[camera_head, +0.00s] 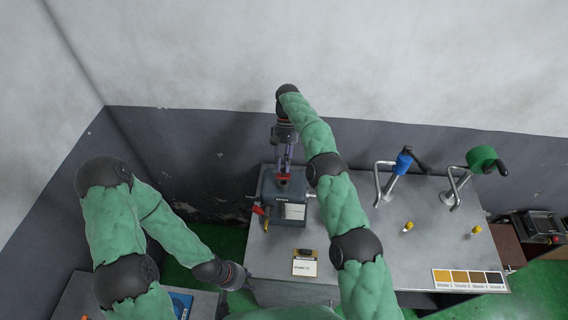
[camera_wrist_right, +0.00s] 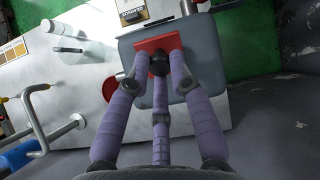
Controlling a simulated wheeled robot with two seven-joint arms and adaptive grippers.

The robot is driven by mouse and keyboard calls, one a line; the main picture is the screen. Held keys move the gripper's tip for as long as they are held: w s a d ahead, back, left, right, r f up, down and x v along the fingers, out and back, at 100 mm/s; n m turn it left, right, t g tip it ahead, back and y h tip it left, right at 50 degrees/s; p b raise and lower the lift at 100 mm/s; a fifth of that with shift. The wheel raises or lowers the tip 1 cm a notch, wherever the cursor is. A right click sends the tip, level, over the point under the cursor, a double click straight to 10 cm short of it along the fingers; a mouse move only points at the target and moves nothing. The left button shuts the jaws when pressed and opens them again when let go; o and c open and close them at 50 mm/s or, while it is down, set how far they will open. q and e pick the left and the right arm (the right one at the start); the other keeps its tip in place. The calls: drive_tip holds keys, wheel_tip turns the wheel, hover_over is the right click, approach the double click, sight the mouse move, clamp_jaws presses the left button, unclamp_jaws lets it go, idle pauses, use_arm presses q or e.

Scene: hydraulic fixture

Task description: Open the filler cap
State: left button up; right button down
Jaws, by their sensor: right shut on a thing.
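The filler cap (camera_wrist_right: 159,62) shows in the right wrist view as a small black knob at a red square plate (camera_wrist_right: 146,46) on top of a grey-blue box. In the head view the red plate (camera_head: 283,178) sits on the grey box (camera_head: 268,188). My right gripper (camera_wrist_right: 157,76) comes down from above with purple fingers around the black knob, shut on it. It also shows in the head view (camera_head: 284,168). Whether the cap is turned or lifted cannot be told. My left gripper (camera_head: 238,278) is low, at the left end of the bench, its fingers unclear.
A red-and-yellow valve handle (camera_head: 260,212) is on the box's left side.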

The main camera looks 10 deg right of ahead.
drive_tip(key=c, duration=1.1)
unclamp_jaws()
